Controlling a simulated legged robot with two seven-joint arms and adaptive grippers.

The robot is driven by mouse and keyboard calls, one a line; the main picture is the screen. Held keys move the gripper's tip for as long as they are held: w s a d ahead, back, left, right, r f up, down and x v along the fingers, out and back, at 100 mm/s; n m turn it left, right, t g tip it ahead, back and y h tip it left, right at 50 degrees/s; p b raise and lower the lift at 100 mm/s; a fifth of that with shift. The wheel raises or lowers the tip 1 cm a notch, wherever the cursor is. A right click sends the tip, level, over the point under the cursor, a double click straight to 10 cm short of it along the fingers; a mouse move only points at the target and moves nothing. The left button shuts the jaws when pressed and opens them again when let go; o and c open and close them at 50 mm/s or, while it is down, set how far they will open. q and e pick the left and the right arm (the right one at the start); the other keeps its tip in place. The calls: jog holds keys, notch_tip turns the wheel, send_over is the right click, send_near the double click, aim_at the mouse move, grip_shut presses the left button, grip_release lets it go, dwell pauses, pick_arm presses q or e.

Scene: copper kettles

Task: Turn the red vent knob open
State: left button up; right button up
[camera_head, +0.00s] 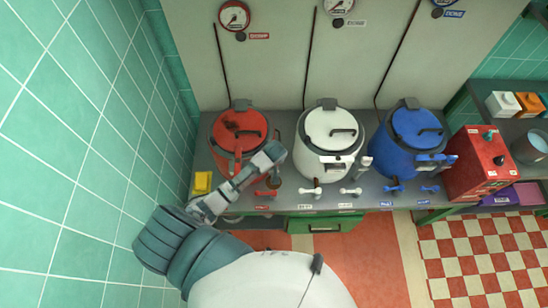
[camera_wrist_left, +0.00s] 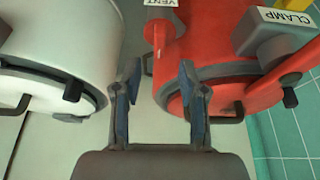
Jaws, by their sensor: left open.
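The red kettle (camera_head: 238,128) stands at the left of the bench with a dark-rimmed lid, and its red body shows at the right of the left wrist view (camera_wrist_left: 228,40). A red knob (camera_head: 266,193) sits at the bench front beside my arm; its small label is unreadable there. In the wrist view a red rounded part (camera_wrist_left: 155,32) lies below a "VENT" label (camera_wrist_left: 161,3), ahead of my fingers. I cannot tell if it is the knob. My left gripper (camera_head: 274,152) is open beside the red kettle, its fingers (camera_wrist_left: 158,95) apart with nothing between them. My right gripper is not in view.
The white kettle (camera_head: 322,143) stands close to the right of my gripper, the blue kettle (camera_head: 408,142) beyond it. White knobs (camera_head: 350,191) and blue knobs (camera_head: 430,188) line the bench front. A grey "CLAMP" block (camera_wrist_left: 270,38) is by the red kettle. A yellow block (camera_head: 202,183) is at the left.

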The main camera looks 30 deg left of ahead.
pick_arm(q)
jog(key=v, duration=0.4)
jog(key=shift+s+d+r, duration=0.15)
jog(key=shift+s+r, duration=0.05)
jog(key=shift+r, duration=0.15)
jog(key=s+d+m+h, duration=0.1)
jog(key=s+d+m, duration=0.25)
jog(key=s, duration=0.75)
jog(key=s+d+m+h, duration=0.25)
jog(key=s+m, duration=0.25)
jog(key=s, duration=0.7)
notch_tip(320, 180, down, 31)
jog(key=s+g+b, duration=0.1)
jog(key=s+b, duration=0.1)
jog(key=b, duration=0.3)
jog(key=s+a+f+g+y+b, duration=0.1)
jog(key=s+f+b, duration=0.3)
jog(key=s+f, duration=1.3)
notch_tip(320, 180, down, 3)
jog(key=shift+s+a+r+g, duration=0.1)
jog(key=shift+s+a+g, duration=0.25)
jog(key=shift+a, duration=0.35)
